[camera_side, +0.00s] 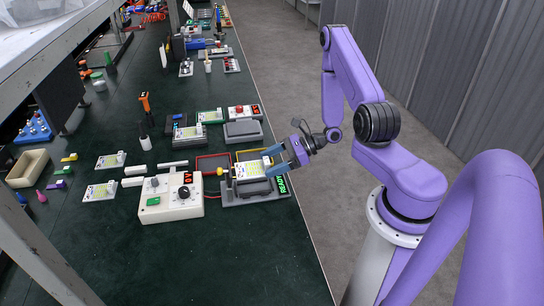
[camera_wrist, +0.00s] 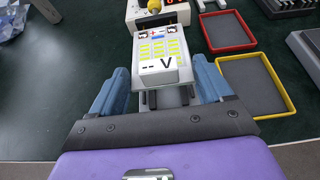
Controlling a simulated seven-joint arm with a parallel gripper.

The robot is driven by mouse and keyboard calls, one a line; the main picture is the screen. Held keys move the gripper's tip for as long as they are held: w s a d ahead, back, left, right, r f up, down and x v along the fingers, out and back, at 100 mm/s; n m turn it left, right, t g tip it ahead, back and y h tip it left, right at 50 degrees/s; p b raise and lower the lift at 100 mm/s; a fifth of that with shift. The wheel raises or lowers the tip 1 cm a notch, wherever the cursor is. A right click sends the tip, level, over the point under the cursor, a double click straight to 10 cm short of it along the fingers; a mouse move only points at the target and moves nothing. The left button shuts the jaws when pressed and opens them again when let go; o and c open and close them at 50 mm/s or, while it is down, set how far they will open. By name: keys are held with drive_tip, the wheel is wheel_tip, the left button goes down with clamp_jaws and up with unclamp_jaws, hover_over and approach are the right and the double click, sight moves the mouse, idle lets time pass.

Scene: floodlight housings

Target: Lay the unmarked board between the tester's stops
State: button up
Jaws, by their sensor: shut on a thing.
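My gripper (camera_side: 272,162) is shut on a white board (camera_side: 246,170) with yellow patches. In the wrist view the board (camera_wrist: 160,48) lies between the blue fingers, its near end printed "-- V". A yellow knob-like part (camera_wrist: 154,6) shows past its far end. In the side view the board is over a dark grey fixture (camera_side: 241,193) with a green READY sign (camera_side: 282,184), which looks like the tester. I cannot tell whether the board touches it, and the stops are not clear.
A white box (camera_side: 153,210) with a dial and red digits stands left of the fixture. A red tray (camera_side: 199,157) and a yellow tray (camera_side: 240,154) lie behind. Other boards (camera_side: 101,190) lie at left. The green bench is clear in front; its right edge is close.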

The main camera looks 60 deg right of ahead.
sight(272, 183)
drive_tip(key=shift+f, duration=2.8)
drive_tip(key=shift+f, duration=0.4)
drive_tip(key=o, duration=1)
